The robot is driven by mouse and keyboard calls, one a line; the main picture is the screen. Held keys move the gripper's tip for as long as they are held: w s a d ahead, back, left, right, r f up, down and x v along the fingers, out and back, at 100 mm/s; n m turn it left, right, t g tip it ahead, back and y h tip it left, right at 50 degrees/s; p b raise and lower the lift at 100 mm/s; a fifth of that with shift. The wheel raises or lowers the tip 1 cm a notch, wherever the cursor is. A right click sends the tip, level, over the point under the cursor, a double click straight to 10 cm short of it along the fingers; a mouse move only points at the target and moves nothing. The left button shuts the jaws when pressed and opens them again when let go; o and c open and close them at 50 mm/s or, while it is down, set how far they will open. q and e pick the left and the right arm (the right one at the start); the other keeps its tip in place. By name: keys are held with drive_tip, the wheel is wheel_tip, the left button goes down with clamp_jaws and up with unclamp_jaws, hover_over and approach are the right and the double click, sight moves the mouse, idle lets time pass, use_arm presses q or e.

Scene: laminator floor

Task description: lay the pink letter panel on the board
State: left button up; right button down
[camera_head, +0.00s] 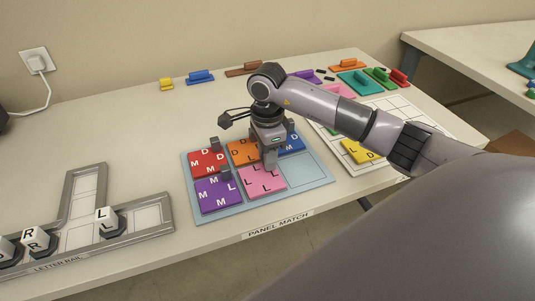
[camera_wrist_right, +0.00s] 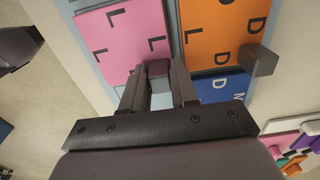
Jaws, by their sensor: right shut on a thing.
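The pink letter panel (camera_head: 263,181) lies at the front middle of the light blue board (camera_head: 318,173), below the orange panel; whether it rests fully flat I cannot tell. My right gripper (camera_head: 270,158) is over its back edge, shut on the panel's grip. The board also carries red (camera_head: 207,162), orange (camera_head: 242,151), blue (camera_head: 291,143) and purple (camera_head: 216,193) panels. The board's front right cell is bare. My left gripper is not in view.
A letter rail (camera_head: 150,215) with letter cubes stands at the left. A white grid sheet (camera_head: 395,108) with a yellow panel (camera_head: 358,151) lies at the right, partly behind my arm. Several coloured pieces, including a teal one (camera_head: 360,83), line the table's back. The table's left middle is clear.

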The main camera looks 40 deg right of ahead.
drive_tip(key=shift+f, duration=0.15)
drive_tip(key=c, duration=0.9)
unclamp_jaws()
drive_tip(key=shift+o, duration=0.2)
drive_tip(key=shift+r, duration=0.25)
wheel_tip(320, 180, up, 12)
drive_tip(key=shift+b, duration=0.3)
drive_tip(key=shift+f, duration=0.1)
